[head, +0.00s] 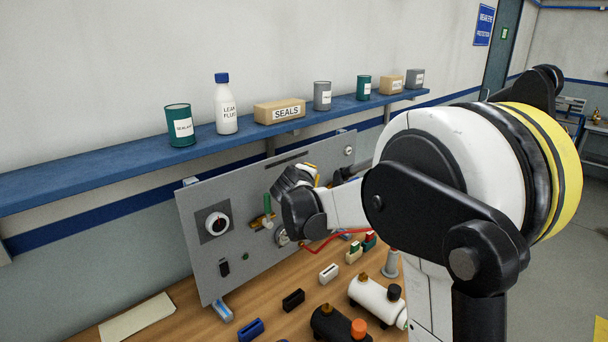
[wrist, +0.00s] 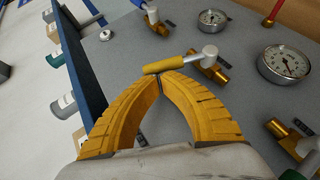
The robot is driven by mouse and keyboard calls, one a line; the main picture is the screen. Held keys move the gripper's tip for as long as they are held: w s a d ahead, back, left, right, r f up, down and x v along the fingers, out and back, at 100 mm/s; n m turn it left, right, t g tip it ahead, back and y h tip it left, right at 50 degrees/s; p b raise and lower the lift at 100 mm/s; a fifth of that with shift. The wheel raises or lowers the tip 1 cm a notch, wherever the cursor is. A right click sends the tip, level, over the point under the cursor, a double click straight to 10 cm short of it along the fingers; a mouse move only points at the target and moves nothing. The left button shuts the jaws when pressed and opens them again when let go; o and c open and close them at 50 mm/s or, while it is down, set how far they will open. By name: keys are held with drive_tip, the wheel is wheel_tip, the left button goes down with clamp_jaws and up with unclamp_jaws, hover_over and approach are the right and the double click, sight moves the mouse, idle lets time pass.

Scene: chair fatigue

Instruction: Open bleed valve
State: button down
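Several brass valves are fixed to a grey panel (head: 215,265). In the wrist view, a valve with a yellow lever (wrist: 164,65) and silver hub (wrist: 209,53) is directly ahead of my gripper (wrist: 160,78). My yellow fingers curve together, and their tips meet right by the lever's left end. They look pressed shut, with the lever across the tips rather than clearly between them; contact cannot be told for sure. No readable label names the bleed valve. In the head view, my gripper (head: 308,172) is at the panel, largely hidden by my wrist.
A blue-handled valve (wrist: 153,18), two gauges (wrist: 284,63) and a red-handled valve (wrist: 275,12) are close by. A green-handled valve (head: 267,207) is left of my wrist. A blue shelf (head: 110,172) overhangs the panel. The wooden bench (head: 180,310) carries loose fittings.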

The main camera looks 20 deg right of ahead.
drive_tip(key=d+y+p, duration=0.1)
drive_tip(key=w+d+m+g+y+p, duration=0.1)
drive_tip(key=shift+d+g+y, duration=0.3)
drive_tip(key=shift+d, duration=0.1)
drive_tip(key=w+d+f+m+g+y+p, duration=0.1)
drive_tip(key=d+f+m+g+y+p, duration=0.1)
drive_tip(key=y, duration=0.4)
drive_tip(key=shift+w+d+f+m+g, duration=0.25)
drive_tip(key=shift+d+f+m+g, duration=0.2)
drive_tip(key=shift+d+f, duration=0.75)
drive_tip(key=shift+a+f, duration=0.15)
drive_tip(key=shift+f, duration=0.2)
drive_tip(key=shift+r, duration=0.15)
